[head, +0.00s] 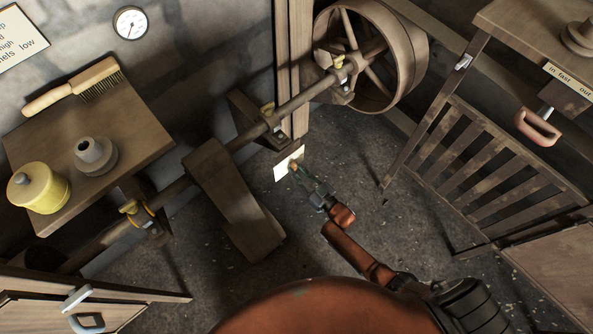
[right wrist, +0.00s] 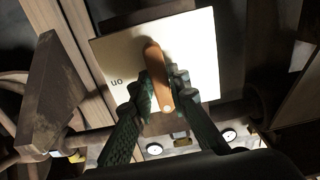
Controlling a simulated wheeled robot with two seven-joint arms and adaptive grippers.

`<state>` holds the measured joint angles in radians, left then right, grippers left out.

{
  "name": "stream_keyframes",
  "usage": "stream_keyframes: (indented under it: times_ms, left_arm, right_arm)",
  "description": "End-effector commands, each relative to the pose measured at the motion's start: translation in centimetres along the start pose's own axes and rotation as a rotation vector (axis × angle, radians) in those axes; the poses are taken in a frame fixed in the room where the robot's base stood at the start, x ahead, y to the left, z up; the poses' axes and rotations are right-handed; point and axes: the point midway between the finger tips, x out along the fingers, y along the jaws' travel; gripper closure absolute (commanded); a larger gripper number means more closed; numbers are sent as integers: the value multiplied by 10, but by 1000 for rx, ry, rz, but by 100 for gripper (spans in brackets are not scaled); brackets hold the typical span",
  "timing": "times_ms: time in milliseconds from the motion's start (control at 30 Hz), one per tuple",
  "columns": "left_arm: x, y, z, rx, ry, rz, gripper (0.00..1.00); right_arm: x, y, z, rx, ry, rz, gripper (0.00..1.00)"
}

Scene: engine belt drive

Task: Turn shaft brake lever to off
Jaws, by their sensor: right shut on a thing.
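The shaft brake lever (right wrist: 154,62) is an orange-brown handle on a pale square plate (right wrist: 205,60). The plate carries the upside-down word "on" at its left in the right wrist view. In the head view the plate (head: 281,172) is a small pale patch below the shaft, near the wooden post. My right gripper (head: 298,170) reaches it from the lower right. In the right wrist view its green fingers (right wrist: 162,84) are closed on both sides of the lever. The fingers hide part of the lever and plate. My left gripper is not in view.
A long shaft (head: 290,107) runs diagonally to a large spoked wheel (head: 411,60). A wooden shelf (head: 134,120) holds a brush (head: 78,86), a yellow pot (head: 45,190) and a grey fitting (head: 96,156). A slatted gate (head: 460,150) stands at right. The floor between is open.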

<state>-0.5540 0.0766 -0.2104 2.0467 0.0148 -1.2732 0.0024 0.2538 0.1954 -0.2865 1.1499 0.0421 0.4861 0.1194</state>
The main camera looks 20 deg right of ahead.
Motion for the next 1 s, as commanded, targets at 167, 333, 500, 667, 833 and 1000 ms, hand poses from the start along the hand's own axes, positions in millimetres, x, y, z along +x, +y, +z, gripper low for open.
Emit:
stream_keyframes:
  times_ms: [167,333,500,667,833,1000]
  left_arm:
    - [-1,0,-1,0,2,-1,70]
    - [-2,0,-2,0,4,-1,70]
    - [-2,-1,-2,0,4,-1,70]
    - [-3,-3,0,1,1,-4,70]
    - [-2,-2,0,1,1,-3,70]
    - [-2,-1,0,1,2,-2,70]
  right_arm:
    - [-1,0,2,1,-4,0,100]
    - [-1,0,1,1,-3,0,73]
    - [0,0,1,1,-1,-1,68]
    - [-1,0,0,1,-1,-1,68]
    - [-15,0,2,2,-3,0,68]
    - [-48,0,2,1,-5,1,68]
